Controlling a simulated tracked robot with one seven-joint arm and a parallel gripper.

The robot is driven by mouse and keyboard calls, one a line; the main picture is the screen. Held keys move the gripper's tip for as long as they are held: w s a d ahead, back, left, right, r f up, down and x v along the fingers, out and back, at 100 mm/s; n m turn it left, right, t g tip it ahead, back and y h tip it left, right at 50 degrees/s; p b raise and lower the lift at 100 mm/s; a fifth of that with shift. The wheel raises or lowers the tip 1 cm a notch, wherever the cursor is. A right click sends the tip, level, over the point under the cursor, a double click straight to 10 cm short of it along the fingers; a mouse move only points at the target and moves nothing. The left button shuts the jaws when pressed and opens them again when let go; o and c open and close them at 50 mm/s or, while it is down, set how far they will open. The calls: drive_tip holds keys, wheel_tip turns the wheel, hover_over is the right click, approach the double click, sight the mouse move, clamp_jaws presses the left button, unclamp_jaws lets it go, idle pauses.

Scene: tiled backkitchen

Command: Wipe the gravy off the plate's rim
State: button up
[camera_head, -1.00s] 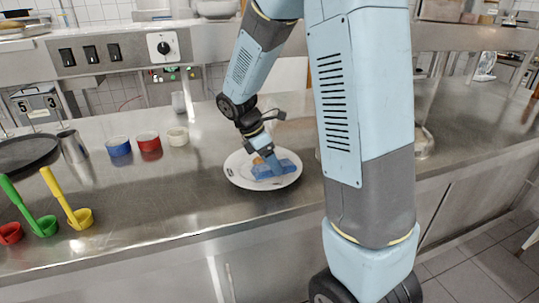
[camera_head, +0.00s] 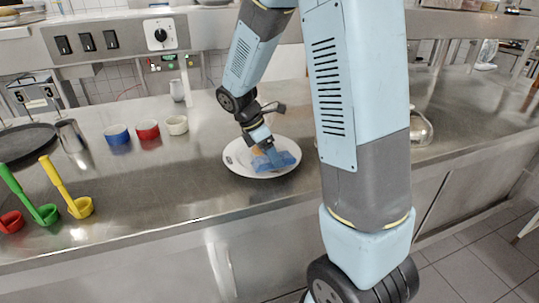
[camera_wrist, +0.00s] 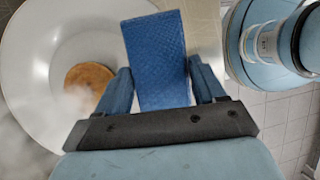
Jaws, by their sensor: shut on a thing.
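The white plate (camera_head: 240,168) lies on the steel counter, left of my upright arm link in the head view. My gripper (camera_head: 268,146) reaches down over it and is shut on a blue cloth (camera_head: 285,160). The cloth covers the right and near part of the plate. In the wrist view the cloth (camera_wrist: 155,60) stands between the two fingers of my gripper (camera_wrist: 160,72). A round brown food piece (camera_wrist: 90,82) lies on the plate (camera_wrist: 28,90), under whitish haze. A small dark mark shows at the plate's left rim in the head view; I cannot tell whether it is gravy.
Blue (camera_head: 117,135), red (camera_head: 147,131) and white (camera_head: 177,125) cups stand left of the plate. Green (camera_head: 45,214) and yellow (camera_head: 80,207) ladles, a metal cup (camera_head: 70,136) and a dark pan (camera_head: 25,143) lie farther left. A glass vessel (camera_head: 421,130) stands right.

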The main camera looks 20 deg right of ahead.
drive_tip(key=shift+s+f, duration=0.1)
drive_tip(key=shift+f, duration=0.55)
drive_tip(key=shift+s+d+r, duration=0.1)
drive_tip(key=shift+s+r, duration=0.1)
drive_tip(key=shift+s, duration=0.7)
drive_tip(key=shift+s+d+r, duration=0.1)
drive_tip(key=shift+s+r, duration=0.1)
drive_tip(key=shift+s, duration=0.7)
drive_tip(key=shift+w, duration=0.1)
drive_tip(key=shift+w+a+f, duration=0.1)
drive_tip(key=shift+w+a+f, duration=0.1)
drive_tip(key=shift+w+f, duration=0.1)
drive_tip(key=shift+w, duration=0.6)
drive_tip(key=shift+w+f, duration=0.15)
drive_tip(key=shift+w, duration=0.6)
drive_tip(key=shift+w+r, duration=0.2)
drive_tip(key=shift+r, duration=0.8)
drive_tip(key=shift+w+r, duration=0.2)
drive_tip(key=shift+r, duration=0.75)
drive_tip(key=shift+w+r, duration=0.2)
drive_tip(key=shift+r, duration=0.8)
